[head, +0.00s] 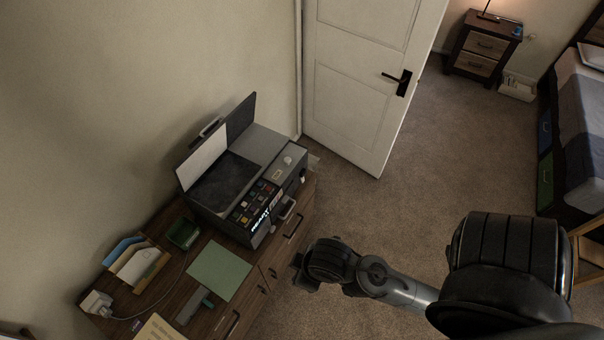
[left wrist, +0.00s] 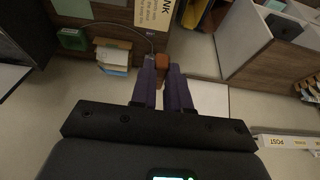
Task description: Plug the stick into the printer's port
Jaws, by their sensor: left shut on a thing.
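The printer (head: 252,178) stands on the wooden desk with its lid raised and its button panel facing the room. I cannot make out its port. My right gripper is not in view.
On the desk lie a green box (head: 184,233), a letter holder (head: 135,263), a green sheet (head: 219,270), a yellow note (head: 160,328) and a white plug (head: 97,302) with a cable. An open door (head: 355,75) stands behind. Carpet right of the desk is clear.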

